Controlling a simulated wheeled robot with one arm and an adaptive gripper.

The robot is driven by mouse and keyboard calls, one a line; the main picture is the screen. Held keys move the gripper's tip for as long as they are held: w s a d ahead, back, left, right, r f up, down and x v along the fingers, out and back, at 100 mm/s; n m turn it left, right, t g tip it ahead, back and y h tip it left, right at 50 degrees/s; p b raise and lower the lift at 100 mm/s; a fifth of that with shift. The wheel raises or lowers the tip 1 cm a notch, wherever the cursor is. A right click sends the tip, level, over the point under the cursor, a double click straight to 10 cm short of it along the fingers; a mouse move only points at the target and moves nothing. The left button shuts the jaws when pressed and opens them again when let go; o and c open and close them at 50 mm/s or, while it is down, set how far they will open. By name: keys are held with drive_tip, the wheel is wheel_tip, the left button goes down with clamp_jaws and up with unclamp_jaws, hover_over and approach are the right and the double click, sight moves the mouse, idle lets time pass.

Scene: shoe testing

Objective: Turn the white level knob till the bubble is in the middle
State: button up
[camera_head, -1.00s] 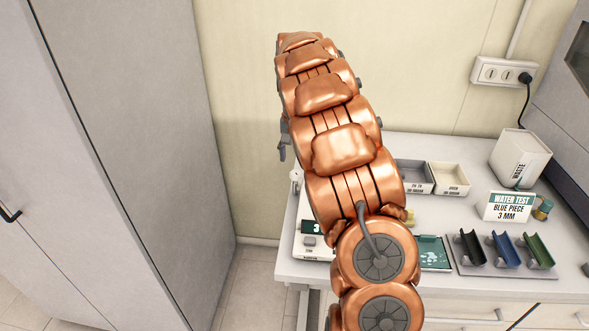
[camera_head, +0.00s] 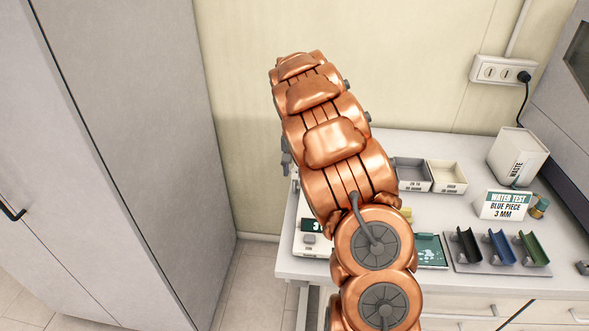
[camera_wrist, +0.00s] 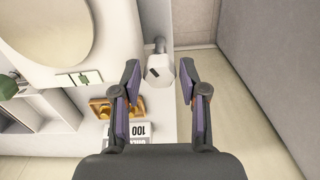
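The white knob (camera_wrist: 158,72) is a faceted block with a dark mark, on a grey stem, in the wrist view. My gripper (camera_wrist: 159,66) is open, with one finger on each side of the knob; I cannot tell whether either finger touches it. Left of it, a small level window (camera_wrist: 86,79) with a green vial is set in the white device (camera_wrist: 108,60). The bubble's place is too small to tell.
In the wrist view, an orange-brown piece (camera_wrist: 101,110) and a block marked 100 (camera_wrist: 140,130) lie near the left finger. A cabinet (camera_head: 125,120) stands left.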

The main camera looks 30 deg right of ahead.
drive_tip(key=c, duration=0.6)
drive_tip(key=shift+a, duration=0.15)
clamp_jaws()
drive_tip(key=shift+w+f+m+b, duration=0.1)
drive_tip(key=shift+m+b, duration=0.7)
drive_tip(key=shift+m, duration=0.1)
drive_tip(key=m+b, duration=0.1)
drive_tip(key=m, duration=0.1)
drive_tip(key=shift+m, duration=0.3)
drive_tip(key=m+b, duration=0.2)
drive_tip(key=m, duration=0.3)
drive_tip(key=shift+r, duration=0.2)
drive_tip(key=shift+m, duration=0.3)
